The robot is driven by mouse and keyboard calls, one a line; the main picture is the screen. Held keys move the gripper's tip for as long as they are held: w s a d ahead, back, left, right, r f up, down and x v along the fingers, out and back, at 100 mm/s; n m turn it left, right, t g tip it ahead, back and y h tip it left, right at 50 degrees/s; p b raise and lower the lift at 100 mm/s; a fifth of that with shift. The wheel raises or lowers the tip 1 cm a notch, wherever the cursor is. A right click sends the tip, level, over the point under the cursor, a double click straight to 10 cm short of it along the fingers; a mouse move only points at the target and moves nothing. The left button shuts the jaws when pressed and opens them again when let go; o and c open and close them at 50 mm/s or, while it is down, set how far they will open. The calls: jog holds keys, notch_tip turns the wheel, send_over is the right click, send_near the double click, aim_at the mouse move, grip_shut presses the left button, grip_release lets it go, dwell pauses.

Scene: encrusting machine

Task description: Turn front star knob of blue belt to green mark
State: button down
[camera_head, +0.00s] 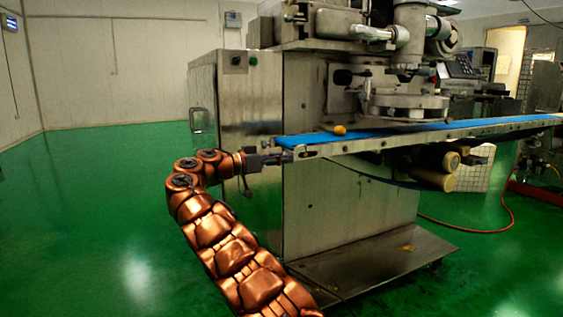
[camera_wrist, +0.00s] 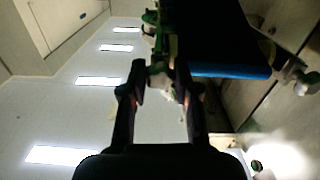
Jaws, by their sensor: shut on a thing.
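The blue belt (camera_head: 420,134) runs along the front of the encrusting machine, and its end shows in the wrist view (camera_wrist: 232,72). My gripper (camera_head: 287,158) is at the left end of the belt, just below its surface. In the wrist view my gripper (camera_wrist: 160,90) has its two dark fingers on either side of the front star knob (camera_wrist: 159,78), a small pale, shadowed part, and is shut on it. The head view does not show the knob clearly, as the gripper covers it. I cannot make out the green mark for certain.
A yellow-orange piece (camera_head: 340,130) lies on the belt near its left end. The steel machine cabinet (camera_head: 310,90) stands right behind my gripper. A base plate (camera_head: 375,268) sticks out low in front. The green floor (camera_head: 100,190) to the left is clear.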

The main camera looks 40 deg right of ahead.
jog(key=shift+m, duration=1)
jog(key=c, duration=0.8)
grip_release()
jog(key=shift+c, duration=0.2)
jog(key=v, duration=1.2)
jog(key=shift+w, duration=0.1)
